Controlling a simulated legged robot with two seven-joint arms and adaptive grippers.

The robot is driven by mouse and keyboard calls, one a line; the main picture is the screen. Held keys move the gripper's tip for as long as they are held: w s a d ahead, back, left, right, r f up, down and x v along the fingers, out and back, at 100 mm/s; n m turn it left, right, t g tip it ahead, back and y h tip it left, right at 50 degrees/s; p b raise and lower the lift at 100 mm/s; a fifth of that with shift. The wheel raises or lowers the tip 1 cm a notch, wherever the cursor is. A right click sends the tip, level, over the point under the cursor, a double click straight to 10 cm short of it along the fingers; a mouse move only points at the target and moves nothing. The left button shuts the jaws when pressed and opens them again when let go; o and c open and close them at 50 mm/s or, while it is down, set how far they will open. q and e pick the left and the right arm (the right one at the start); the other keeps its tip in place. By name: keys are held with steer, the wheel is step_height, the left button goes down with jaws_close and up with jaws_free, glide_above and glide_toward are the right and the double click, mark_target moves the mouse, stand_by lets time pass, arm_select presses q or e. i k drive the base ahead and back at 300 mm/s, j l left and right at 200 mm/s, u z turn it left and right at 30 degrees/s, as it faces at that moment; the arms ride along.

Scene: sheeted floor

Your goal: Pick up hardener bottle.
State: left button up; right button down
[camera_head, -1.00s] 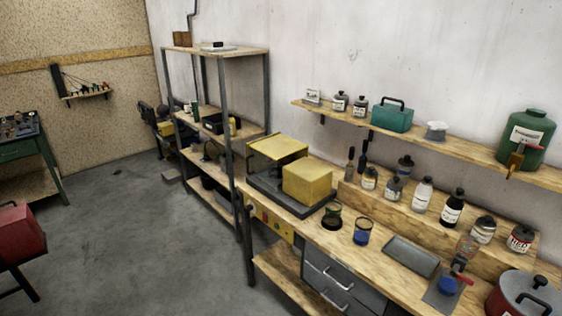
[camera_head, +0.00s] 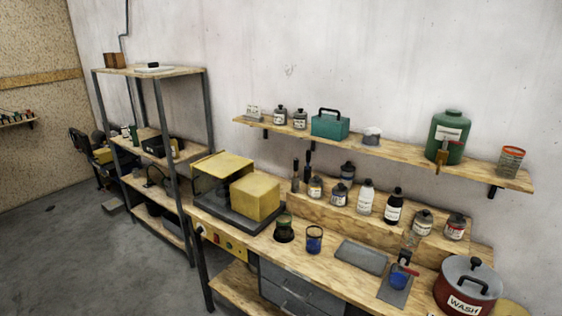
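Several bottles and jars stand upright on a raised wooden step at the back of the workbench. Among them are a white bottle (camera_head: 366,198), a dark bottle with a white label (camera_head: 394,207), a grey jar (camera_head: 423,223) and a jar with a red-marked label (camera_head: 455,227). Smaller labelled jars (camera_head: 315,188) stand further left. The labels are too small to read, so I cannot tell which one is the hardener bottle. Neither of my grippers is in view.
The workbench (camera_head: 325,265) also holds a yellow box (camera_head: 254,198), a blue cup (camera_head: 314,240), a grey tray (camera_head: 361,257) and a red WASH pot (camera_head: 466,287). A wall shelf (camera_head: 400,150) overhangs the back. Open floor (camera_head: 90,250) lies at the left.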

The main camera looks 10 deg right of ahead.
mark_target(392, 211)
steer(key=z, duration=1.45)
steer(key=l, duration=0.2)
